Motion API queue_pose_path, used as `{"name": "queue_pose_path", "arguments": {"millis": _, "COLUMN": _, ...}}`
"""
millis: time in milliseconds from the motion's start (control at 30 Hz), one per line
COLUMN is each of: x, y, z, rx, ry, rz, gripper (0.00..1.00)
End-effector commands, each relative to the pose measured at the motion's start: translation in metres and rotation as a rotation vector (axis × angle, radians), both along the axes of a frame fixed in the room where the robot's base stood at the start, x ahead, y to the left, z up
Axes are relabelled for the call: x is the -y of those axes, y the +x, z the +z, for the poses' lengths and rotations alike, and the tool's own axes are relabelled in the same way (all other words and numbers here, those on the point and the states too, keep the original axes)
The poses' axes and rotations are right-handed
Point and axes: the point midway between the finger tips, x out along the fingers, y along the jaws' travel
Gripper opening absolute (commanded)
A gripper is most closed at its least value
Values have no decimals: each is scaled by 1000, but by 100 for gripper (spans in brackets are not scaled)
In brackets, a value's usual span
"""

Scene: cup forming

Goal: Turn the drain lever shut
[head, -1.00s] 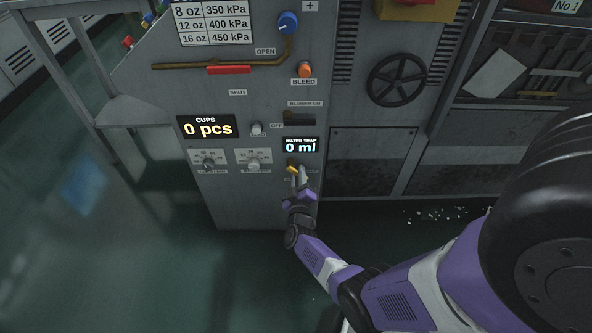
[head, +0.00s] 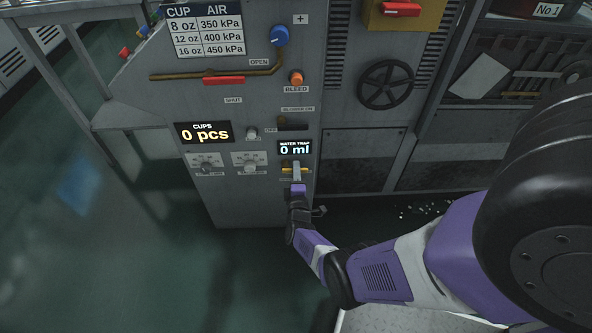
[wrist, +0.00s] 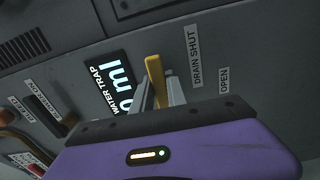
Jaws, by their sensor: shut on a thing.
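The drain lever is a small yellow bar (head: 286,170) under the water trap display (head: 295,149), low on the grey machine panel. In the head view it lies about level, with my gripper (head: 297,171) in front of its middle. In the wrist view the yellow lever (wrist: 156,78) stands between my two grey fingers (wrist: 158,98), which are shut on it. The display reads 0 ml. The drain shut label (wrist: 195,57) and the open label (wrist: 224,80) show beside the lever in the wrist view.
A dark blower switch (head: 293,124) sits above the display. A black handwheel (head: 386,85) is on the right. The floor in front of the panel is clear.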

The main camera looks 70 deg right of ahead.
Motion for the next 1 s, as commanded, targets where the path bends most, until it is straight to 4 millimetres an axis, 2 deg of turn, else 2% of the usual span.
{"name": "queue_pose_path", "arguments": {"millis": 633, "x": -1, "y": 0, "z": 0, "rx": -46, "ry": -16, "rz": 2, "gripper": 0}}
{"name": "queue_pose_path", "arguments": {"millis": 667, "x": -1, "y": 0, "z": 0, "rx": -46, "ry": -16, "rz": 2, "gripper": 24}}
{"name": "queue_pose_path", "arguments": {"millis": 733, "x": -1, "y": 0, "z": 0, "rx": -46, "ry": -16, "rz": 2, "gripper": 38}}
{"name": "queue_pose_path", "arguments": {"millis": 1000, "x": 0, "y": 0, "z": 1, "rx": -43, "ry": -17, "rz": 1, "gripper": 40}}
